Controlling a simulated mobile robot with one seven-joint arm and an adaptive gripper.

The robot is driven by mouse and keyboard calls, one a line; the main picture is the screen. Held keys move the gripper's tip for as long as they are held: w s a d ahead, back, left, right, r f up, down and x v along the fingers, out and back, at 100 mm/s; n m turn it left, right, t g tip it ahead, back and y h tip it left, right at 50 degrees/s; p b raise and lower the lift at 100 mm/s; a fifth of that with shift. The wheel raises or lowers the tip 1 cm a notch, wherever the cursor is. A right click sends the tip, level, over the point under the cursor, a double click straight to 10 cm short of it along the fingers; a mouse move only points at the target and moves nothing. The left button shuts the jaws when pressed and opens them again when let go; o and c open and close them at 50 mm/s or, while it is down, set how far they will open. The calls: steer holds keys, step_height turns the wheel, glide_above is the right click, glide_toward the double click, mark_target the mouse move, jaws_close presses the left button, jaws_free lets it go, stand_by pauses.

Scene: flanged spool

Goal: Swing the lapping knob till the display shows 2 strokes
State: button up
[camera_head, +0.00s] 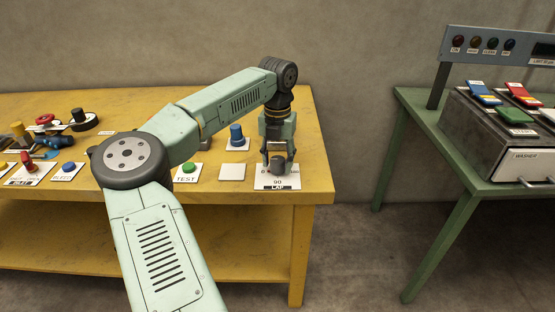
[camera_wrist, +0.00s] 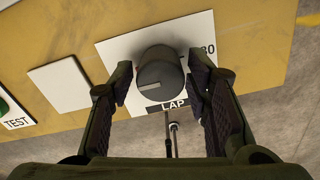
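The grey lapping knob (camera_wrist: 163,72) sits on a white plate (camera_wrist: 112,50) labelled LAP. A pale pointer mark on the knob points to the lower left in the wrist view. The plate also shows in the head view (camera_head: 277,184), with the number 90 above its LAP label. My gripper (camera_wrist: 161,82) is open around the knob, one finger at each side. Narrow gaps seem to show between pads and knob; contact is unclear. In the head view, my gripper (camera_head: 278,163) points down over the plate and partly hides it. No stroke count is readable.
Left of the plate are a blank white plate (camera_head: 232,172), a green TEST button (camera_head: 189,167) and a blue knob (camera_head: 237,132). More controls stand further left on the yellow table (camera_head: 120,108). A green table (camera_head: 465,165) with a washer box (camera_head: 500,135) stands at right.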

mark_target(278, 159)
steer(key=shift+o, duration=0.7)
step_height(278, 159, up, 12)
steer(key=shift+d, duration=0.1)
stand_by(1.5)
